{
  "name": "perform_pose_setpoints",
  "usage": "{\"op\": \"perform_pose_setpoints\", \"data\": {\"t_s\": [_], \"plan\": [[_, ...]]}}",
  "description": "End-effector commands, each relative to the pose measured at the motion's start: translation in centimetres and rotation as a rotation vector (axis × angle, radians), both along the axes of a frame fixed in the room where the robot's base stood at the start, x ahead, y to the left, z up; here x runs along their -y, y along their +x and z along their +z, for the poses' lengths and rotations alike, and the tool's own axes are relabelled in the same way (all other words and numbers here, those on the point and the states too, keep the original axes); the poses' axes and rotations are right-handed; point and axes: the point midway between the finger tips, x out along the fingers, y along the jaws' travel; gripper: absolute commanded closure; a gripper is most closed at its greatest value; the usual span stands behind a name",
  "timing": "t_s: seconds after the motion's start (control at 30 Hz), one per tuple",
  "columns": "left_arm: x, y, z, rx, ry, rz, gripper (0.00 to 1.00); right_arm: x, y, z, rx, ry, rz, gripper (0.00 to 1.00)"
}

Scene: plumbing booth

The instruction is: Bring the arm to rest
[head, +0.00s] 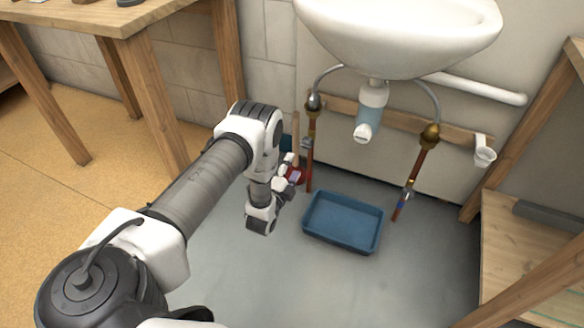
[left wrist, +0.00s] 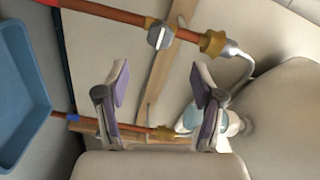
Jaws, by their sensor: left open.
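My left arm reaches in from the left in the head view. My left gripper (head: 288,176) is over the floor, left of the blue tray and close to the left copper pipe in the picture. In the left wrist view my left gripper (left wrist: 160,84) has its two purple-padded fingers spread wide, with nothing held between them. Whether it touches the pipe cannot be told. My right gripper is not in view.
A white sink (head: 400,35) hangs above, with a trap (head: 368,122) below it. Copper pipes with valves (head: 409,186) stand on both sides. A blue tray (head: 308,230) lies on the floor. A wooden workbench (head: 140,18) stands left. The front floor is clear.

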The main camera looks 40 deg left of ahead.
Motion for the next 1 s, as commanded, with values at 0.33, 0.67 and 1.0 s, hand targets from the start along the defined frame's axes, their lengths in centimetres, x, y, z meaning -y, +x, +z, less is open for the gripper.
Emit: {"op": "perform_pose_setpoints", "data": {"t_s": [0.33,0.67,1.0], "plan": [[0.0,0.0,0.0,-0.001,0.0,0.0,0.32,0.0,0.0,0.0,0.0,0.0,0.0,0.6],[7.0,1.5,4.2,-0.05,-0.055,-0.095,0.32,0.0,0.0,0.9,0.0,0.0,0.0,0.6],[16.3,-18.4,-3.2,-0.871,-0.75,0.142,0.32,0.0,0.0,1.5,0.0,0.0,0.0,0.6]]}}
